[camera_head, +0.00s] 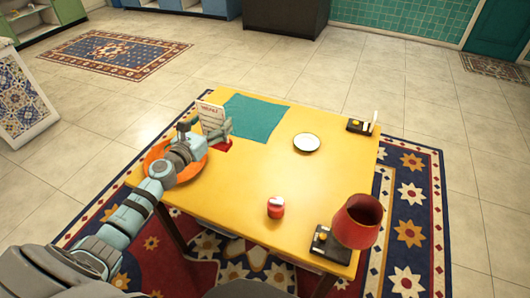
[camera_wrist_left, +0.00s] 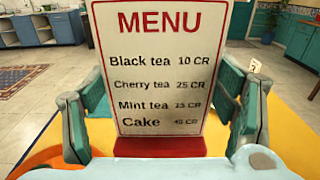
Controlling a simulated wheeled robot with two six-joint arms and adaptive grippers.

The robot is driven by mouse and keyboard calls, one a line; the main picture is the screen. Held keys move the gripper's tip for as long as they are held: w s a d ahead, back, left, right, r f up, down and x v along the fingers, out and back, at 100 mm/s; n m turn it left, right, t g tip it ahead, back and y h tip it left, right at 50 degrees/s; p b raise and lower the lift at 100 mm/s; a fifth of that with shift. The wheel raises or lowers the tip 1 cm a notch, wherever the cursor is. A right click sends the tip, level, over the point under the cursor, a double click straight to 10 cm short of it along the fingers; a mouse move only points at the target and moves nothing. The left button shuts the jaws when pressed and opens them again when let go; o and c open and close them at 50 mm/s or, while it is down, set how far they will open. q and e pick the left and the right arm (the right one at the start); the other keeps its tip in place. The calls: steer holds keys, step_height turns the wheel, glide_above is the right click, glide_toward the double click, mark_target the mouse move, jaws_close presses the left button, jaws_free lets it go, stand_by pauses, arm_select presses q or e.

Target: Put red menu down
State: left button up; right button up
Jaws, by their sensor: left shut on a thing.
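The red menu (camera_head: 210,113) is a white upright card with a red border and a red base (camera_head: 224,146). It is at the left part of the yellow table, beside the orange plate. In the left wrist view the menu (camera_wrist_left: 160,60) faces me, with its printed lines readable and its red base (camera_wrist_left: 160,146) below. My left gripper (camera_head: 207,130) is shut on the menu, with one finger at each side edge. I cannot tell whether the base touches the table. My right gripper is not in view.
The yellow table (camera_head: 240,185) holds an orange plate (camera_head: 157,156) under my left arm, a teal cloth (camera_head: 256,118), a white plate (camera_head: 307,142), a red jar (camera_head: 275,208), a red lamp (camera_head: 356,222) and a small black tray (camera_head: 358,126). The table's middle is clear.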

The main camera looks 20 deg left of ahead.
arm_select(q)
steer(key=shift+s+a+f+b, duration=0.1)
steer(key=shift+a+f+b, duration=0.05)
steer(key=shift+f+b, duration=0.25)
steer(key=f+b, duration=0.8)
steer(key=shift+s+f, duration=0.15)
steer(key=shift+s, duration=0.2)
step_height(320, 180, down, 11)
steer(key=b, duration=1)
steer(key=shift+w, duration=0.15)
steer(key=o, duration=1.7)
steer(key=shift+o, duration=0.4)
